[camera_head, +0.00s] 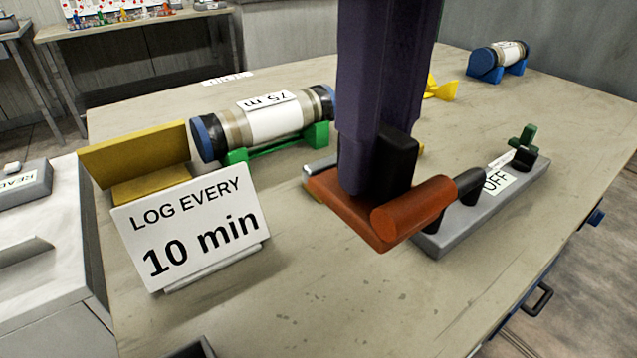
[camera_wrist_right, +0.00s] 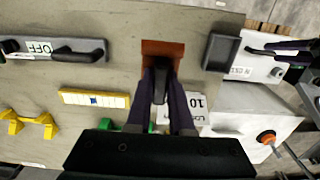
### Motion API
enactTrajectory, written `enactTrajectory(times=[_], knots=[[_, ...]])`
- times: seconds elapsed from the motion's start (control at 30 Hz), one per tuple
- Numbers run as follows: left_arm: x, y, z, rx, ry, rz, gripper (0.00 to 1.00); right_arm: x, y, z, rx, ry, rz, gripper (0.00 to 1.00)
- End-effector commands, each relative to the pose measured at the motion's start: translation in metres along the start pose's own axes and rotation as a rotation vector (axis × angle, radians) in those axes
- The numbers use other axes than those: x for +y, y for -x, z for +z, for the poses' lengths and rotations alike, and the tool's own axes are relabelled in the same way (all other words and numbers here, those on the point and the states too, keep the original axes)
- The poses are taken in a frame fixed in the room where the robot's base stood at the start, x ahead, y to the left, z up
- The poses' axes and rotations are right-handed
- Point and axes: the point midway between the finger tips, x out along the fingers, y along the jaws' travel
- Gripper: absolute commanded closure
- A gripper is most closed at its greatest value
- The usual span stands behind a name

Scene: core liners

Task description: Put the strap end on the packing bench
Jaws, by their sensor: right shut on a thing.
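My right gripper (camera_head: 372,190) has purple fingers and hangs over the bench (camera_head: 330,305). It is shut on an orange-red piece with a black block and a rounded roll along one edge, which I take to be the strap end (camera_head: 415,208). The strap end also shows beyond the fingertips in the right wrist view (camera_wrist_right: 163,46). It appears held above the bench top, though the gap is hard to judge. No label marks this as the packing bench. Dark purple parts, probably my left gripper (camera_wrist_right: 285,46), show at the right of the wrist view; their opening is unclear.
A white "LOG EVERY 10 min" sign (camera_head: 192,228) stands front left before a yellow block (camera_head: 135,155). A core tube (camera_head: 265,118) lies on a green cradle behind. A grey bar marked OFF (camera_head: 485,205) lies right. The front middle of the bench is clear.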

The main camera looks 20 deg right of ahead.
Motion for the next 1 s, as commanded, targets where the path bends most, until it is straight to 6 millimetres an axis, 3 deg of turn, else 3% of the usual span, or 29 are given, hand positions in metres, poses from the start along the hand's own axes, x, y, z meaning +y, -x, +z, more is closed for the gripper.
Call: enactTrajectory(times=[0.03, 0.2, 0.4, 0.67, 0.87, 1.0], knots=[[-0.001, -0.01, 0.003, 0.0, -0.001, -0.002, 0.5, -0.001, -0.022, 0.001, -0.006, 0.0, -0.002, 1.0], [-0.003, -0.021, 0.007, -0.002, -0.007, -0.01, 0.5, 0.0, -0.071, 0.001, -0.005, 0.0, 0.0, 1.0], [-0.004, -0.03, 0.011, -0.002, -0.01, -0.012, 0.5, 0.0, -0.114, 0.001, -0.001, 0.001, 0.001, 1.0], [-0.003, -0.034, 0.012, -0.002, -0.01, -0.012, 0.5, 0.0, -0.135, 0.0, 0.0, 0.0, 0.001, 1.0], [-0.003, -0.043, 0.015, -0.002, -0.01, -0.011, 0.5, 0.0, -0.166, 0.001, 0.0, 0.001, 0.002, 1.0], [-0.002, -0.042, 0.015, -0.002, -0.008, -0.01, 0.5, 0.0, -0.168, 0.0, 0.001, 0.002, 0.001, 1.0]])
